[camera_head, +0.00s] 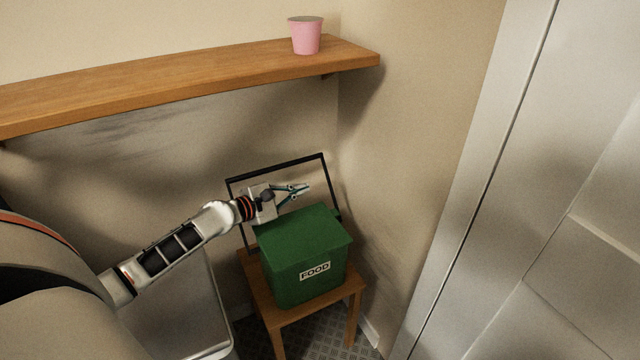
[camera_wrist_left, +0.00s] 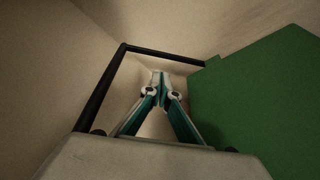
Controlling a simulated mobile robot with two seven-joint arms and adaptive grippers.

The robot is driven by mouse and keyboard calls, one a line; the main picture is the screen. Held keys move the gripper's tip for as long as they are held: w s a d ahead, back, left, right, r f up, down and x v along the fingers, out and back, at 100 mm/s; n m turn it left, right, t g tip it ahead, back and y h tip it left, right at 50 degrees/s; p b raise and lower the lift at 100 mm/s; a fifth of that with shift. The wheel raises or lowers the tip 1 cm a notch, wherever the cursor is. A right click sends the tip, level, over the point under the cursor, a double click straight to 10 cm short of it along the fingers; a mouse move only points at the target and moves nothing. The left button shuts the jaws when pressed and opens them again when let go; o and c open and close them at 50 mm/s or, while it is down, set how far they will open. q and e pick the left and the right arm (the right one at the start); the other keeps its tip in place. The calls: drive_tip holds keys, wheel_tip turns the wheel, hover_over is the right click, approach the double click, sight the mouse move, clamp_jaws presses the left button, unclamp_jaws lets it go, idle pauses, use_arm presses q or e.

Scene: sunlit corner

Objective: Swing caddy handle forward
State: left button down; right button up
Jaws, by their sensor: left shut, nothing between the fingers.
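The green caddy (camera_head: 303,263) with a "FOOD" label stands on a small wooden stool, its lid closed. Its black handle (camera_head: 280,165) stands up behind the lid. In the left wrist view the handle (camera_wrist_left: 98,92) frames the fingers at left and top, and the green caddy (camera_wrist_left: 258,105) fills the right side. My left gripper (camera_head: 307,188) is shut and empty, just above the lid's back and near the handle; the same fingertips show in the left wrist view (camera_wrist_left: 158,76). I cannot tell if it touches the handle. My right gripper is not in view.
The wooden stool (camera_head: 290,315) stands in the corner close to the walls. A wooden shelf (camera_head: 180,85) with a pink cup (camera_head: 305,36) runs above. A large pale panelled surface (camera_head: 530,230) stands at the right.

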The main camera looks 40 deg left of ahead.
use_arm(q)
drive_tip(key=b+x, duration=0.1)
drive_tip(key=x, duration=0.6)
drive_tip(key=shift+w+b, duration=0.35)
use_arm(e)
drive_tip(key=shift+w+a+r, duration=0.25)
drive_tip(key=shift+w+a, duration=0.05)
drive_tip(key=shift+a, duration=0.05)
use_arm(q)
drive_tip(key=shift+d, duration=0.15)
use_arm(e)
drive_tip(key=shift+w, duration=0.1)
